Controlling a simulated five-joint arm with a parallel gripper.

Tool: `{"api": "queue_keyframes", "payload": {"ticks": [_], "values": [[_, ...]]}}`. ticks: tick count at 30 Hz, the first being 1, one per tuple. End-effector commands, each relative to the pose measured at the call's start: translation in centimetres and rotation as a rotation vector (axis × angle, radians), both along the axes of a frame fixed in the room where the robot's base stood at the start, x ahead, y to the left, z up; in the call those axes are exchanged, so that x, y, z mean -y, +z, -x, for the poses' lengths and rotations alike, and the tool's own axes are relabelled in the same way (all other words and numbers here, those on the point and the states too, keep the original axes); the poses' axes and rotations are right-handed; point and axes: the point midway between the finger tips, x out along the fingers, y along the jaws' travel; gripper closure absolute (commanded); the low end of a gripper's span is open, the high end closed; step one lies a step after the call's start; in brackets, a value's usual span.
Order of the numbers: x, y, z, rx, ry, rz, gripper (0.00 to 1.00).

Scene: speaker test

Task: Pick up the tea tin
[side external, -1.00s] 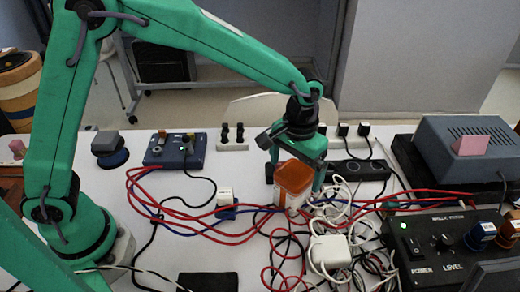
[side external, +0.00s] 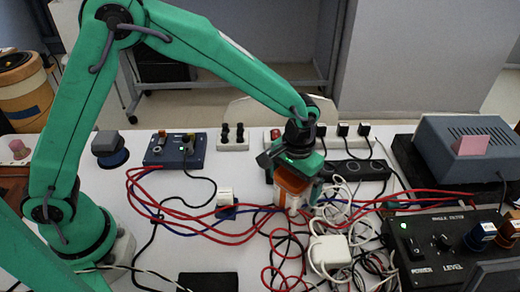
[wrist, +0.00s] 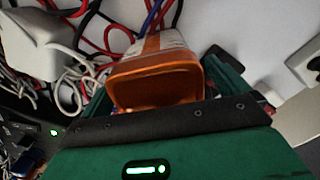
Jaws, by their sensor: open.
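The tea tin (side external: 291,198) is taken to be the orange and white box-shaped container on the white table among the cables. It looks upright. My gripper (side external: 298,180) is right above it and hides most of its top. In the wrist view the tin's orange top (wrist: 157,88) looks recessed, and its orange-and-white side points away. My gripper (wrist: 168,80) is open there, with a green finger on each side of the tin. I cannot tell whether either finger touches it.
Red, black and white cables (side external: 345,205) tangle around the tin. A white adapter box (side external: 329,252) lies in front right. A black power strip (side external: 355,169) is behind right. A small white-and-blue block (side external: 226,203) is left. A control box (side external: 440,245) stands at right.

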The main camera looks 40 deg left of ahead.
Motion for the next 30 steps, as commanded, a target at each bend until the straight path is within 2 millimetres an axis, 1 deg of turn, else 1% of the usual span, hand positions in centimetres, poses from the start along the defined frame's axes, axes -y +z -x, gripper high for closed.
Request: {"api": "queue_keyframes", "payload": {"ticks": [7,11,12,14,15,16,25,30], "values": [[0.0,0.0,0.0,0.0,0.0,0.0,0.0],[0.0,0.0,0.0,0.0,0.0,0.0,0.26],[0.0,0.0,0.0,0.0,0.0,0.0,0.34],[0.0,0.0,0.0,0.0,0.0,0.0,0.46],[0.0,0.0,0.0,0.0,0.0,0.0,0.53],[0.0,0.1,0.0,0.001,0.0,0.001,0.56],[0.0,0.2,0.0,0.002,0.0,0.001,0.56],[0.1,1.1,-0.1,0.004,0.0,0.002,0.56]]}}
